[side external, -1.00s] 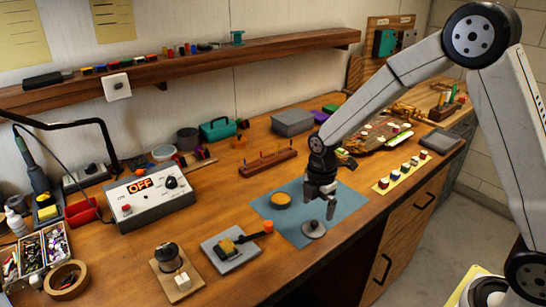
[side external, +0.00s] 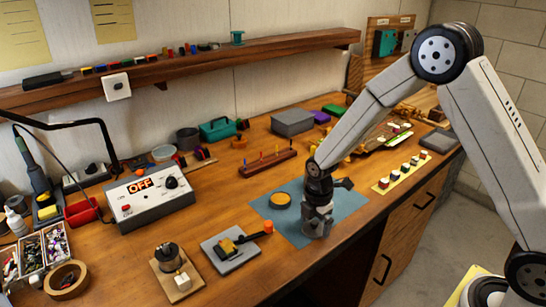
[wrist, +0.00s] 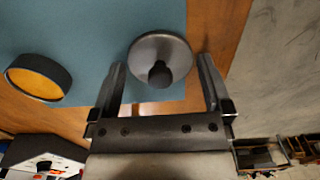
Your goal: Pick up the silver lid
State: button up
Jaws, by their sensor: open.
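The silver lid (wrist: 161,58) is a round grey disc with a dark knob. It lies on the blue mat (wrist: 85,25) near the mat's front edge in the wrist view. My gripper (wrist: 160,75) is open, with one finger on each side of the lid's knob in that view; I cannot tell whether the fingers touch the lid. In the side external view my gripper (side external: 317,220) is low over the mat and hides the lid.
A round tin with an orange-yellow top (side external: 280,200) sits on the mat left of my gripper. A grey plate (side external: 241,257) with a yellow-and-black item stands further left. A wooden rack (side external: 265,167) is behind. The bench's front edge is close on the right.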

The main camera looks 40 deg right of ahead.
dwell(0.5)
jog(key=c, duration=0.9)
jog(key=shift+r, duration=0.1)
jog(key=shift+r, duration=0.85)
jog(key=shift+s+d+r, duration=0.1)
jog(key=shift+s+r, duration=1.75)
jog(key=shift+s, duration=0.5)
jog(key=shift+s+a+r, duration=0.1)
jog(key=shift+s+r, duration=1.75)
jog(key=shift+s, duration=0.45)
jog(key=shift+s+d+r, duration=0.1)
jog(key=shift+s+r, duration=1.75)
jog(key=shift+s, duration=0.5)
jog(key=shift+w, duration=0.1)
